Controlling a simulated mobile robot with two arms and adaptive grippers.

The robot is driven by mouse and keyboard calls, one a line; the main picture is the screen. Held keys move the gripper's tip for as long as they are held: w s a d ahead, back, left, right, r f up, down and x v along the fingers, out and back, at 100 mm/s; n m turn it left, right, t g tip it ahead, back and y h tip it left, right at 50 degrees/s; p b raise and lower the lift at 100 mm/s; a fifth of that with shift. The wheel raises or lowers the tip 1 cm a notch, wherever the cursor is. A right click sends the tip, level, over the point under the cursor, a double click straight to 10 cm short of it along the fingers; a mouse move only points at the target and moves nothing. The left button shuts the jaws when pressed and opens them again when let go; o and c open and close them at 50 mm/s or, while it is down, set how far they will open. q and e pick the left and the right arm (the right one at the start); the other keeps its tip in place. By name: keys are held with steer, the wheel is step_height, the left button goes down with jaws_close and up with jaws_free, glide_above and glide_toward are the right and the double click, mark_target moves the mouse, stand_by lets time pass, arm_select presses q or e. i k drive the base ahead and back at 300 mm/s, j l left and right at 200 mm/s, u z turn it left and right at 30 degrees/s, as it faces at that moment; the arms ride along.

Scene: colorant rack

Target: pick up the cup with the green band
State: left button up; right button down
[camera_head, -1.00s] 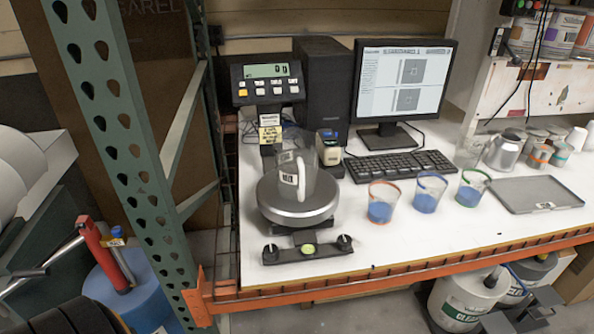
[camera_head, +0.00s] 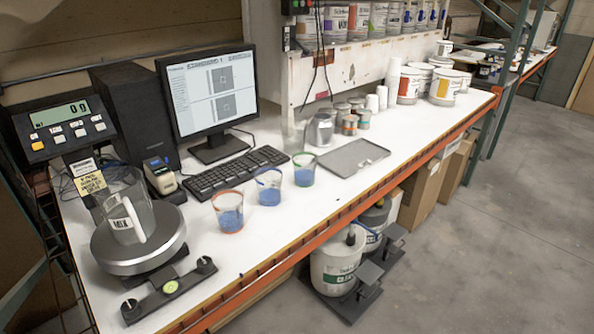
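The cup with the green band (camera_head: 304,169) stands upright on the white table, the rightmost of a row of three clear cups holding blue contents. The cup with the blue band (camera_head: 268,186) is just left of it. The cup with the orange-red band (camera_head: 229,211) is at the left end of the row. The green-banded cup stands apart from the keyboard and the grey tray. Neither of my grippers shows in the head view.
A grey tray (camera_head: 353,158) lies right of the cups and a keyboard (camera_head: 237,172) lies behind them. A scale (camera_head: 138,246) with a clear pitcher (camera_head: 126,215) is at left. The white tabletop (camera_head: 330,196) is bare in front of the cups. An orange beam edges the table.

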mark_target(304, 162)
steer(key=i+l+u, duration=0.2)
steer(key=i+l, duration=0.2)
steer(key=l, duration=0.2)
steer(key=i+l+u, duration=0.15)
steer(key=l, duration=0.2)
